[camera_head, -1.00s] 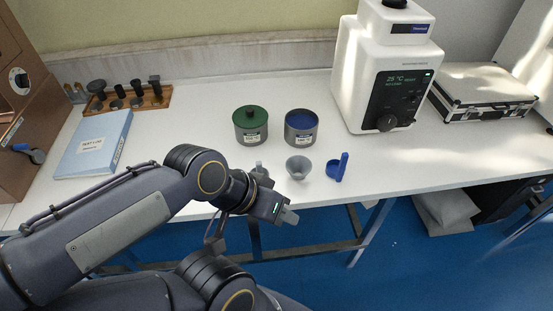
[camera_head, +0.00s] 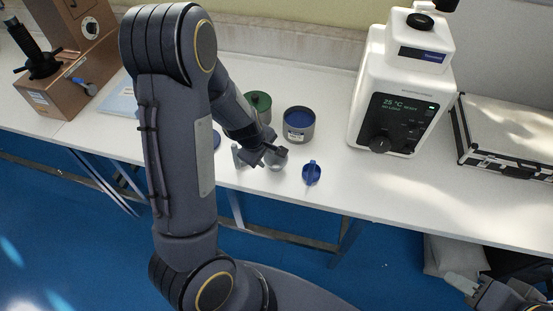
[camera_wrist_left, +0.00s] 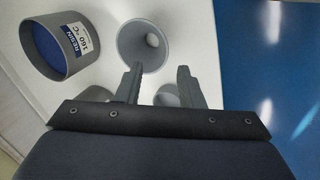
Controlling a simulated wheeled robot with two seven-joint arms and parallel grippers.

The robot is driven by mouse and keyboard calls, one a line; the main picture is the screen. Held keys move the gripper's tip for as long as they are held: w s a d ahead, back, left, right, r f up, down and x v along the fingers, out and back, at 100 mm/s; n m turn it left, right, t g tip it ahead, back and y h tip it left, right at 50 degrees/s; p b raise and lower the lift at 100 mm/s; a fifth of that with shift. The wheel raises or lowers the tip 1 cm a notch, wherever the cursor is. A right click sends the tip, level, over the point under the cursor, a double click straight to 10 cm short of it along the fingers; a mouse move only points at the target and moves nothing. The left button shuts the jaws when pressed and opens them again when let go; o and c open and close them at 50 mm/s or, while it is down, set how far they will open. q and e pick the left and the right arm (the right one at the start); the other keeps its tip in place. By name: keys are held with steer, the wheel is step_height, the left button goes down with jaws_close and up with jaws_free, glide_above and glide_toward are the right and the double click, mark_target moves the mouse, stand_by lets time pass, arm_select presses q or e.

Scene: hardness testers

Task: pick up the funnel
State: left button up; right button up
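The grey funnel (camera_head: 276,165) stands on the white table, partly covered by my left gripper in the head view. In the left wrist view the funnel (camera_wrist_left: 130,50) lies just beyond the fingertips, its round opening in sight. My left gripper (camera_head: 274,156) is over it; in the left wrist view the gripper (camera_wrist_left: 160,78) has its two fingers apart with neither clearly touching the funnel. My right gripper (camera_head: 462,283) is at the lower right, away from the table; its finger gap is unclear.
A blue-filled resin pot (camera_head: 298,125) stands behind the funnel, with a green-topped pot (camera_head: 260,104) to its left. A blue scoop (camera_head: 312,173) lies to the right. A white tester (camera_head: 398,95) and silver case (camera_head: 506,140) are further right. The front table edge is near.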

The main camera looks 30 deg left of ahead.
mark_target(269, 160)
arm_select(q)
steer(key=x, duration=0.7)
steer(key=shift+s+d+f, duration=0.1)
steer(key=shift+s+f, duration=0.05)
steer(key=shift+f, duration=0.2)
jaws_close()
